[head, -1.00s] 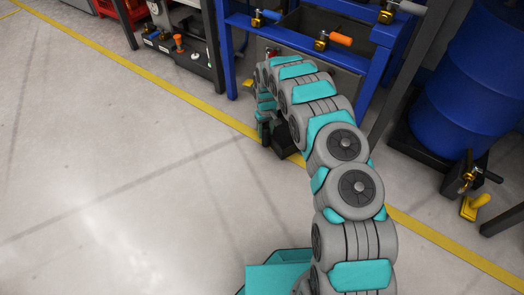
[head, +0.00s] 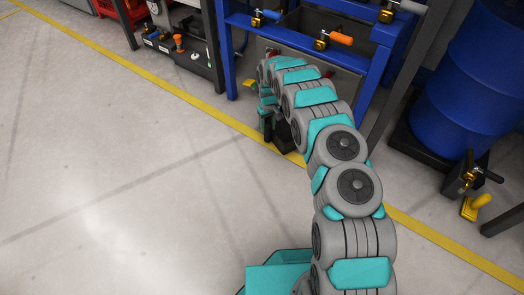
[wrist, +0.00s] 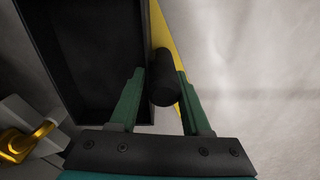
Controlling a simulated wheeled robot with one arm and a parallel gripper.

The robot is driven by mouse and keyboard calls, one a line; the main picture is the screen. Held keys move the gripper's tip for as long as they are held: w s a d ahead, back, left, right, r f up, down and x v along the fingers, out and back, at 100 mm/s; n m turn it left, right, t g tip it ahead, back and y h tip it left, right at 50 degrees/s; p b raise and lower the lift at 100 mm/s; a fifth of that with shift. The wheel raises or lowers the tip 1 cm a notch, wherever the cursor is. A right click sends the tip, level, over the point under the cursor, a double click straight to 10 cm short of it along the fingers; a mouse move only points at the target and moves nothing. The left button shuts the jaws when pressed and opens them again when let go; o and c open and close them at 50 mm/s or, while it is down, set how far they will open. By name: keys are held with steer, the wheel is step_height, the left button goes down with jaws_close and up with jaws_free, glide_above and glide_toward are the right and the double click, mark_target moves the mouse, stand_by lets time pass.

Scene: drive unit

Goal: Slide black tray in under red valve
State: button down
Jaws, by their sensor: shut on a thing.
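The black tray (wrist: 95,55) fills the upper left of the wrist view, its inside bare. A dark round handle (wrist: 163,88) sticks out at its right side. My gripper (wrist: 160,76) has its two green fingers closed on this handle, one on each side. In the head view a small dark part of the tray (head: 284,138) shows beside my arm's far end, low near the floor at the rack; my arm hides most of it. I cannot make out a red valve clearly in either view.
A blue rack (head: 372,85) carries valves with a blue handle (head: 271,15), an orange handle (head: 340,38) and a grey handle (head: 410,7). A blue drum (head: 465,80) stands at the right. A yellow floor line (head: 175,88) runs before the rack. The floor at left is clear.

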mark_target(281, 126)
steer(key=shift+w+d+b, duration=0.2)
steer(key=shift+w+d, duration=0.1)
steer(key=shift+w, duration=0.5)
steer(key=shift+w+d+b, duration=0.15)
steer(key=shift+w+d, duration=0.15)
steer(key=shift+w, duration=0.45)
steer(key=shift+w+d+b, duration=0.2)
steer(key=shift+w+d, duration=0.1)
steer(key=shift+w, duration=0.5)
steer(key=shift+f, duration=0.1)
steer(key=shift+w, duration=0.15)
steer(key=shift+w+b, duration=0.3)
steer(key=shift+w, duration=0.05)
steer(key=shift+c, duration=1.6)
jaws_free()
